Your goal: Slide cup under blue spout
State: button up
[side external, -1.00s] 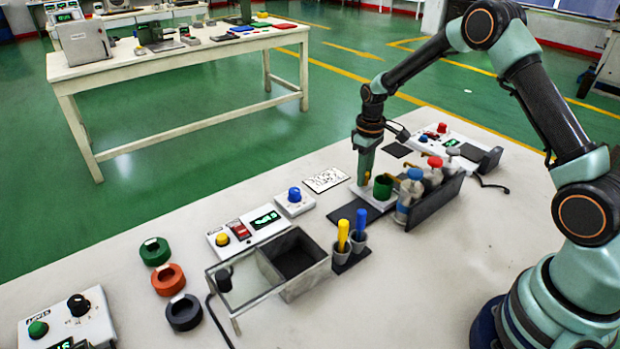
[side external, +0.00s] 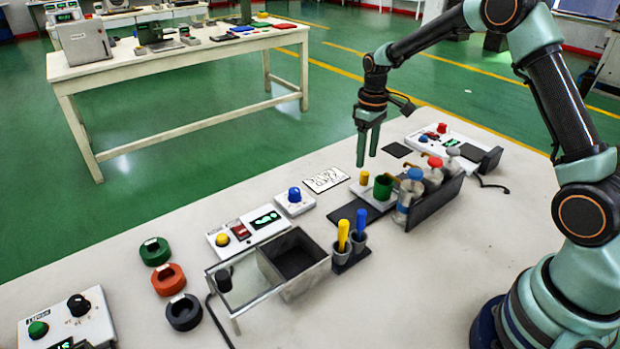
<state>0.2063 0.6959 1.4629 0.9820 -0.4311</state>
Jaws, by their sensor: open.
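A green cup (side external: 383,187) stands upright on a small white plate (side external: 367,194) that also carries a short yellow knob (side external: 364,178). The plate rests partly over a dark mat. The blue-topped dispenser (side external: 414,175) is the nearest in a row in a dark rack, just right of the cup; its spout is too small to make out. A red-topped dispenser (side external: 435,163) and a grey-topped one (side external: 452,153) stand behind it. My gripper (side external: 367,160) is open and empty, fingers pointing down, above and apart from the yellow knob.
The dark rack (side external: 436,205) borders the plate on the right. A patterned white card (side external: 326,179) lies to the left. Yellow and blue handled tools stand in small cups in front, beside an open-topped bin (side external: 302,281). A control box with a red button sits behind.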

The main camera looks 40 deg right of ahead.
notch_tip(320, 180, up, 6)
jog(key=shift+f, duration=0.1)
dwell(0.4)
jog(key=s+a+r+m+t, duration=0.1)
jog(key=s+a+r+t, duration=0.2)
jog(key=s+a+r, duration=0.5)
jog(key=s+a+r+m+t, duration=0.1)
jog(key=s+a+r+t, duration=0.1)
jog(key=s, duration=0.9)
jog(key=shift+s+r+m+t, duration=0.15)
jog(key=shift+r+m+t, duration=0.15)
jog(key=shift+r, duration=0.05)
